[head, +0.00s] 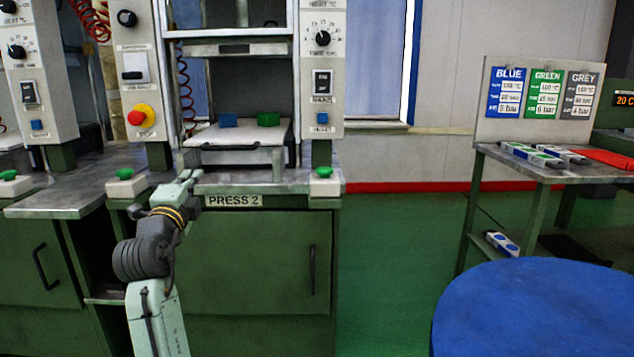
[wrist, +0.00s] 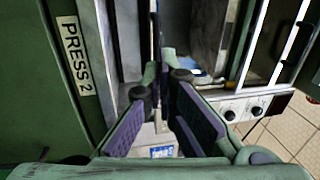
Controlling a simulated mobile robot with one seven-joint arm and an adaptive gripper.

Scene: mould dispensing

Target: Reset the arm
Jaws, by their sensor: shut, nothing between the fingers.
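My gripper (head: 188,180) is in front of the press labelled PRESS 2 (head: 234,201), near the left part of its bench edge. In the wrist view my gripper (wrist: 163,80) shows its two dark-padded fingers close together at the tips, with nothing between them. My arm reaches up to it from the bottom of the head view.
Green buttons (head: 125,173) and (head: 324,171) sit on the bench either side of the gripper. A red-yellow stop knob (head: 141,115) is above. At right are a side table (head: 545,170) with boxes and a round blue top (head: 535,310). Green floor (head: 395,270) lies clear between.

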